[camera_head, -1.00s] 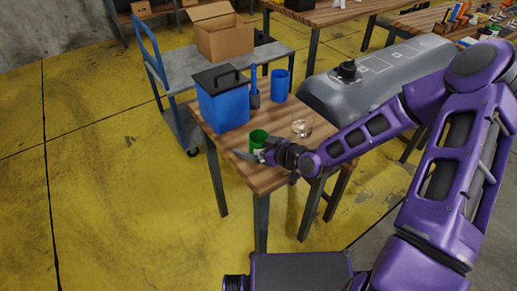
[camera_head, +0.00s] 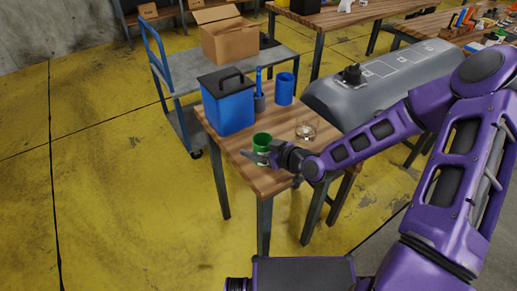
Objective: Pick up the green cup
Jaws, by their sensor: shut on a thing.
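The green cup (camera_head: 262,140) is near the front-left part of the small wooden table (camera_head: 285,182). My gripper (camera_head: 262,156) is at the cup, coming from the right, and is shut on it. The fingers cover the cup's lower part, so its base and any gap to the tabletop are hidden. The cup looks upright, with its open rim up.
Behind are a blue box with a black lid (camera_head: 230,108), a dark holder (camera_head: 259,103) and a blue cup (camera_head: 285,88).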

